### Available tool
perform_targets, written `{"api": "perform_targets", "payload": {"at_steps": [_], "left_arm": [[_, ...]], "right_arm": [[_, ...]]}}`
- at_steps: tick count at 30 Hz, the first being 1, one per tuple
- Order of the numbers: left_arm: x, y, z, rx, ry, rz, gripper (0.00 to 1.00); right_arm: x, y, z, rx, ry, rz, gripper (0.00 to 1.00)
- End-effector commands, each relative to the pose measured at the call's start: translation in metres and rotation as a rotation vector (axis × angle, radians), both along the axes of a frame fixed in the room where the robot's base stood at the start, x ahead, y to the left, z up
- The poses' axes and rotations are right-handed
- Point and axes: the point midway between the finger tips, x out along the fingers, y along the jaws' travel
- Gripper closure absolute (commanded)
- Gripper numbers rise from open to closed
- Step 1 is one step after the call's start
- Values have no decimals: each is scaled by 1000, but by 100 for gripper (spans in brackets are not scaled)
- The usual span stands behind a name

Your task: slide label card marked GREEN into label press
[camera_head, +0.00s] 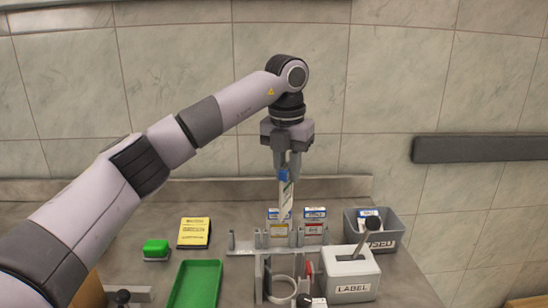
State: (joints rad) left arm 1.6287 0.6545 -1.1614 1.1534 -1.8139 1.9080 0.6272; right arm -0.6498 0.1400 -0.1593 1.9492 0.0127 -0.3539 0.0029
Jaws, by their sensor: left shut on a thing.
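My left gripper (287,166) is shut on a label card (285,198), held upright above the middle of the bench. The card is pale with a blue top and a narrow green part; its word is too small to read. Its lower end is in front of a rack (244,245) holding several cards, including one with an orange-yellow part (278,230) and one with a red part (313,229). I cannot tell whether the held card touches the rack. My right gripper is not in view.
A grey bin marked USED (391,238) holds a card behind the white box. A tiled wall closes the back.

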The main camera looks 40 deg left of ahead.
Motion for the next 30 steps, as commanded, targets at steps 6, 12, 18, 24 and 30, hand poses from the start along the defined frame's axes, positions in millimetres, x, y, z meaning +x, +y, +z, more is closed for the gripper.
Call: {"api": "perform_targets", "payload": {"at_steps": [6,12,18,24,30], "left_arm": [[-12,-32,-15,-8,-5,199,100],[-23,-54,-27,-16,-6,359,100],[-30,-65,-33,-20,-6,445,100],[-31,-66,-44,-21,-5,461,100],[-31,-66,-65,-20,-5,460,100]], "right_arm": [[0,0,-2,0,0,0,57],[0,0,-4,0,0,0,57],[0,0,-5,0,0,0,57],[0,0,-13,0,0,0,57],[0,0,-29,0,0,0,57]]}}
